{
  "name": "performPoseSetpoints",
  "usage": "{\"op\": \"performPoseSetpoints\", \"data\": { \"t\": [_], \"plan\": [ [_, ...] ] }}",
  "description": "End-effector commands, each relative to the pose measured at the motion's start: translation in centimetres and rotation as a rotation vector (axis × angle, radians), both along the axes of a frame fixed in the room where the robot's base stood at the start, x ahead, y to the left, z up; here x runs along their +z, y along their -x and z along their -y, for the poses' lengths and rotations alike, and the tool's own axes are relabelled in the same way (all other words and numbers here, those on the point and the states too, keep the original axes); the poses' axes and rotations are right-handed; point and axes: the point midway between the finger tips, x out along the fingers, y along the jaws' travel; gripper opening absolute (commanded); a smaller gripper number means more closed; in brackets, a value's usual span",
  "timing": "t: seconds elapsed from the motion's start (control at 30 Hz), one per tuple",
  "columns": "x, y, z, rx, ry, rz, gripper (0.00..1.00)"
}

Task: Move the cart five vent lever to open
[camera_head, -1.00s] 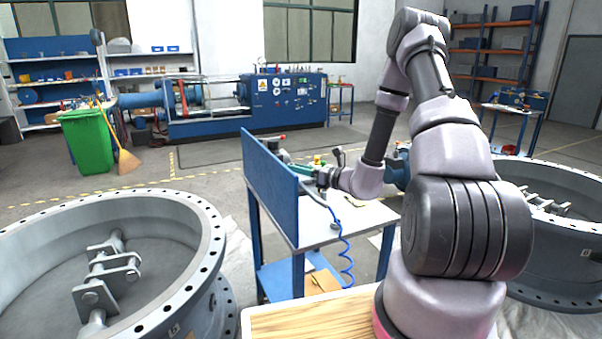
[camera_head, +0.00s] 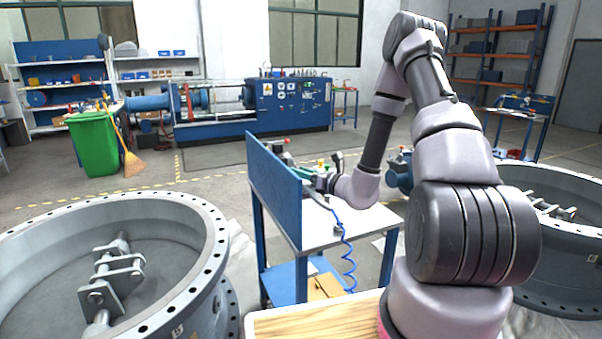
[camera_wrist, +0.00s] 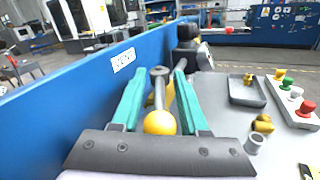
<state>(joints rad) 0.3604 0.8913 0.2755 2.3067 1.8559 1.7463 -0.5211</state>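The cart (camera_head: 318,228) has a white top and an upright blue side panel (camera_head: 272,190). In the wrist view the blue panel carries a white label that reads VENT (camera_wrist: 123,60). The vent lever, a grey rod with a yellow ball (camera_wrist: 160,122) on its near end, stands beside the panel. My gripper (camera_wrist: 157,74) has two teal fingers, one on each side of the rod, with gaps to it. It is open, and the ball lies between the fingers near the palm. In the head view my gripper is mostly hidden behind the panel and my wrist.
A grey tray (camera_wrist: 247,92) with a brass piece and a board with coloured knobs (camera_wrist: 296,100) lie on the cart top to the right. Other brass and grey fittings lie near my right finger. Large round valve bodies (camera_head: 215,235) flank the cart.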

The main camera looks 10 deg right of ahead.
Motion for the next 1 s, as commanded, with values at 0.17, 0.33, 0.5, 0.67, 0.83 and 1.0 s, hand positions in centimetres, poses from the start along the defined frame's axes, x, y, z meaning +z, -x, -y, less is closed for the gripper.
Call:
{"op": "performPoseSetpoints", "data": {
  "t": [0.17,0.33,0.5,0.67,0.83,1.0],
  "plan": [
    [0.0,0.0,0.0,0.001,0.001,0.001,0.43],
    [0.0,0.8,0.6,-0.001,0.001,0.0,0.43],
    [-0.1,3.3,2.3,-0.004,0.001,-0.003,0.43],
    [-0.1,6.1,4.1,-0.004,0.001,-0.003,0.43],
    [0.0,8.1,5.4,-0.002,-0.001,-0.001,0.43],
    [0.0,9.0,5.9,0.0,0.001,-0.001,0.43]
  ]
}}
